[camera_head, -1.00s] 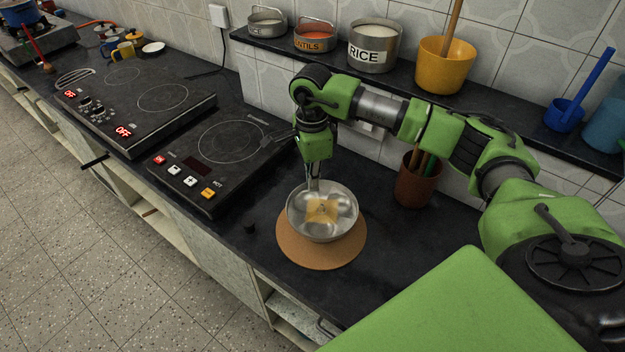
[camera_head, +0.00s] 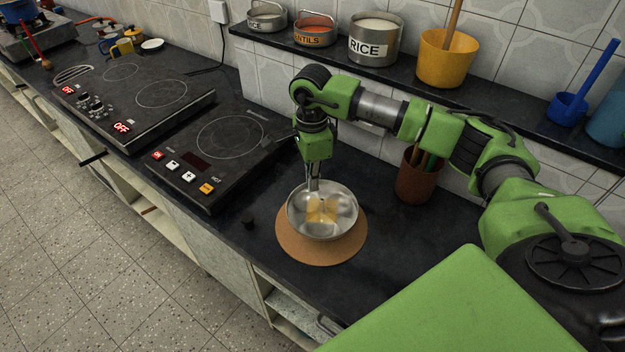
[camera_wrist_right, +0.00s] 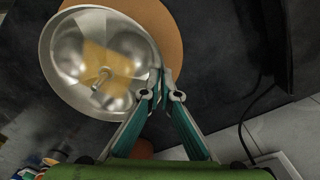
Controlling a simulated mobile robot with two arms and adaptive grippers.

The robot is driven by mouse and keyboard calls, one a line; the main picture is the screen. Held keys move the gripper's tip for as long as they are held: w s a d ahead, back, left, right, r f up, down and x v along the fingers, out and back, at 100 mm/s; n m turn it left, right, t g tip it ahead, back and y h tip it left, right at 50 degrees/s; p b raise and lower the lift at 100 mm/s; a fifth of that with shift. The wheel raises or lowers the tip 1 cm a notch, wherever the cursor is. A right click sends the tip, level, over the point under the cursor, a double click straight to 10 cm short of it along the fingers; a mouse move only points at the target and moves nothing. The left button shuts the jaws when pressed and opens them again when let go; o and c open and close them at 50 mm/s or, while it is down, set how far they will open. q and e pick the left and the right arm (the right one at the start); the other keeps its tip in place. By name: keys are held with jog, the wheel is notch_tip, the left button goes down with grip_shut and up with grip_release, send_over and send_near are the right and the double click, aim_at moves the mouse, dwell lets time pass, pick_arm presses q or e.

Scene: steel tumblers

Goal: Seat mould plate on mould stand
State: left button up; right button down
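The mould plate (camera_head: 345,203) is a round, shiny steel dish with rounded hollows and a tan patch across its middle. It is over the round tan mat (camera_head: 322,253) on the dark counter. My right gripper (camera_head: 314,185) is at the plate's far rim, pointing down. In the right wrist view, its fingertips (camera_wrist_right: 163,82) come together on the rim of the plate (camera_wrist_right: 62,62). A thin metal pin (camera_wrist_right: 98,86) shows at the plate's middle. I cannot make out a separate mould stand; what is beneath the plate is hidden. My left gripper is out of view.
A brown utensil pot (camera_head: 415,180) stands behind right. The shelf (camera_head: 400,97) holds tins and a yellow pot (camera_head: 445,60). Counter right of the mat is clear.

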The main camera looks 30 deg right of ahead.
jog(key=shift+f, duration=0.2)
jog(key=shift+f+b, duration=0.5)
jog(key=shift+b, duration=0.05)
jog(key=shift+f, duration=0.15)
jog(key=c, duration=2.2)
grip_release()
notch_tip(320, 180, up, 12)
jog(key=shift+w+r, duration=0.1)
